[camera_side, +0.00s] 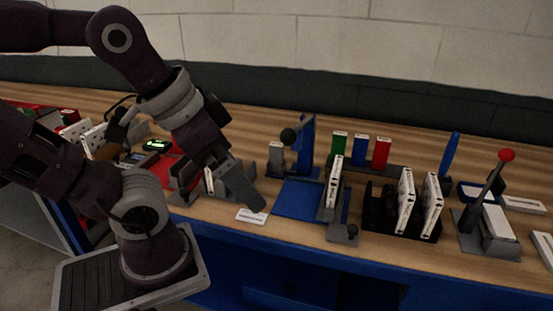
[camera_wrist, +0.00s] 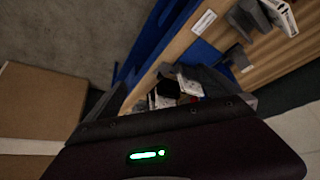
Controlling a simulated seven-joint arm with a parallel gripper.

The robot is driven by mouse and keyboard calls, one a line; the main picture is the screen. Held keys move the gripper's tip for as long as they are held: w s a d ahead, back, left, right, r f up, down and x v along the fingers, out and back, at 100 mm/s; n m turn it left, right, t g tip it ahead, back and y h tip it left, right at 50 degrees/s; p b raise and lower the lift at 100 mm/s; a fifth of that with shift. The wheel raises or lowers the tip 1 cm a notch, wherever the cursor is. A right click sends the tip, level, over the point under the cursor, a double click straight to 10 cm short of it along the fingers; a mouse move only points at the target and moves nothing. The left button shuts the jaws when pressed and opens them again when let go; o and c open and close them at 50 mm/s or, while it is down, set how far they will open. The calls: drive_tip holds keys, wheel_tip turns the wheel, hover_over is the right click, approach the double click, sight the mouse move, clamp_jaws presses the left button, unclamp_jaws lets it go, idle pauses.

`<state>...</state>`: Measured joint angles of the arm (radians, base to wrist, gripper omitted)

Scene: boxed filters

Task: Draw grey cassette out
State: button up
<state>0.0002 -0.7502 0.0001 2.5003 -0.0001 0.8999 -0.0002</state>
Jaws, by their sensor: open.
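A small grey upright block with a pale top (camera_side: 276,156), which looks like the grey cassette, stands left of the blue post on the bench in the side view. Its lower part and what holds it are not clear. My gripper (camera_side: 248,196) is in front and to the left of it, pointing down to the right above the bench, apart from the block. Its jaws are open, and I see nothing held between them. In the wrist view, the grey fingers show around a cluttered area; I cannot make out the grey cassette there.
Green (camera_side: 339,145), blue (camera_side: 360,150) and red (camera_side: 381,153) cassettes stand in a row behind. White boxed filters (camera_side: 405,200) stand in a dark rack at right. A blue plate (camera_side: 298,200) lies before the post. A red-knobbed lever (camera_side: 506,155) rises at far right.

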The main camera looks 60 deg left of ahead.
drive_tip(key=shift+c, duration=0.9)
wheel_tip(320, 180, up, 4)
drive_tip(key=shift+f, duration=0.1)
drive_tip(key=c, duration=0.7)
drive_tip(key=shift+o, duration=0.2)
drive_tip(key=w+a+r+n+g, duration=0.2)
drive_tip(key=w+a+r+n, duration=0.15)
drive_tip(key=w+r, duration=0.35)
drive_tip(key=n+g, duration=0.4)
drive_tip(key=n, duration=0.2)
hover_over(276, 144)
wheel_tip(276, 144, down, 6)
drive_tip(key=shift+m, duration=0.25)
wheel_tip(276, 144, down, 23)
drive_tip(key=shift+w+r, duration=0.1)
drive_tip(key=shift+r, duration=0.1)
